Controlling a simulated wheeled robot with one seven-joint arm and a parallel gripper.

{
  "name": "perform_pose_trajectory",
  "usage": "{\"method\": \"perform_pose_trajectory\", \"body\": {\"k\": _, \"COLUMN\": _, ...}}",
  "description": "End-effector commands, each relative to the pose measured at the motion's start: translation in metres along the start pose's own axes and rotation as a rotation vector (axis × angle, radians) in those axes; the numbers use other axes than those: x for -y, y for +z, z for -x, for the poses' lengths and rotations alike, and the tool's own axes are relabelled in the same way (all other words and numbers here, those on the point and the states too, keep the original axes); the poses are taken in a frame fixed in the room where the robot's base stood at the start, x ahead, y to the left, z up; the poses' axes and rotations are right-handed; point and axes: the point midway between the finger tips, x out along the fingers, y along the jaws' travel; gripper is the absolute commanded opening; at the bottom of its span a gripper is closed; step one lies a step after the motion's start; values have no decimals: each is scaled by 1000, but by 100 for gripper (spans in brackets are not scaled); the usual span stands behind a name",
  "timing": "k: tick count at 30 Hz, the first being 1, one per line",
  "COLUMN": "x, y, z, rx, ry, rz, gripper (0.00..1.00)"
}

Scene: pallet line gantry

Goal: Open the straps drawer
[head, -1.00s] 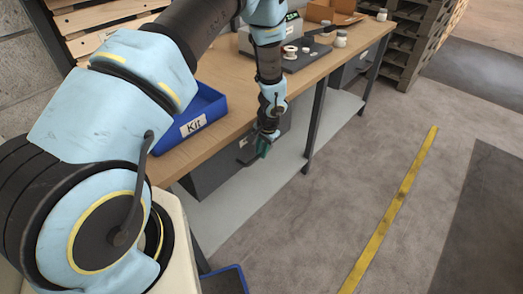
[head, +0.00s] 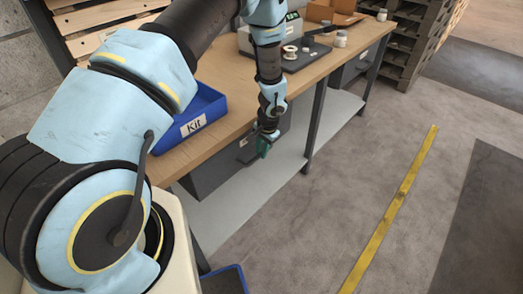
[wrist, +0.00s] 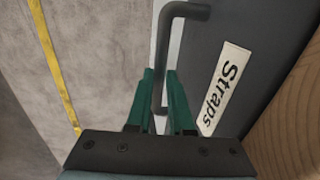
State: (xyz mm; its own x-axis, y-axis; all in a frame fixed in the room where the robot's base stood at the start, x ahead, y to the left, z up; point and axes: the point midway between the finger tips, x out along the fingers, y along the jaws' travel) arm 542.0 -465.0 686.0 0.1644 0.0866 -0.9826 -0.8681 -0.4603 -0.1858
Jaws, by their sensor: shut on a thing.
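The straps drawer (wrist: 212,48) has a dark grey front with a white "Straps" label (wrist: 224,88) in the wrist view. Its dark bar handle (wrist: 163,42) stands out from the front. My gripper (wrist: 160,73) has its green fingers on both sides of the handle and is shut on it. In the head view my gripper (head: 263,146) is at the front of the grey drawer unit (head: 212,172) under the workbench. The arm and gripper partly hide the drawer there, and I cannot tell how far it stands out.
A blue kit bin (head: 200,112) and a scale (head: 240,42) stand on the wooden workbench (head: 228,88). A bench leg (head: 315,125) and a lower shelf (head: 235,205) are close to the gripper. The floor right of the bench, with a yellow line (head: 395,205), is clear.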

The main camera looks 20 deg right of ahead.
Motion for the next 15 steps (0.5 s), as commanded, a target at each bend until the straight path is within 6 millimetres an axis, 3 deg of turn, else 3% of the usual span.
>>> {"method": "perform_pose_trajectory", "body": {"k": 10, "x": -1, "y": 0, "z": 0, "rx": 0, "ry": 0, "rz": 0, "gripper": 0}}
{"method": "perform_pose_trajectory", "body": {"k": 15, "x": -12, "y": 0, "z": 1, "rx": 0, "ry": 0, "rz": -3, "gripper": 0}}
